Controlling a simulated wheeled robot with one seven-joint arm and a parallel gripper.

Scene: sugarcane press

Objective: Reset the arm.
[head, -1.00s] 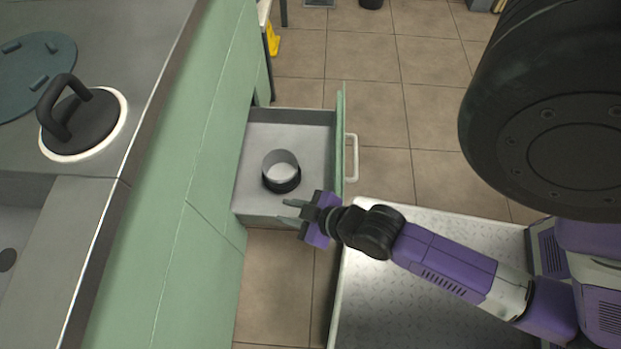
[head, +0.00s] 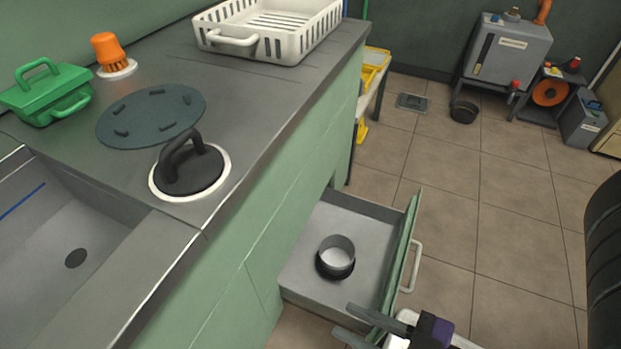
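My gripper (head: 362,325) shows at the bottom of the head view, just in front of the near corner of the open drawer. Its two grey fingers are spread apart and nothing is between them. Most of my arm is out of the frame below. The drawer (head: 305,279) is pulled out of the green counter, with a white handle (head: 416,266) on its front. A short grey ring-shaped cup with a black base (head: 337,256) stands upright inside the drawer, apart from my fingers.
The counter holds a black-handled lid (head: 190,172), a dark green disc (head: 150,115), a green box (head: 46,92), an orange knob (head: 107,52) and a white rack (head: 290,30). A sink lies at left. A grey machine (head: 508,55) stands far back. The tiled floor right of the drawer is clear.

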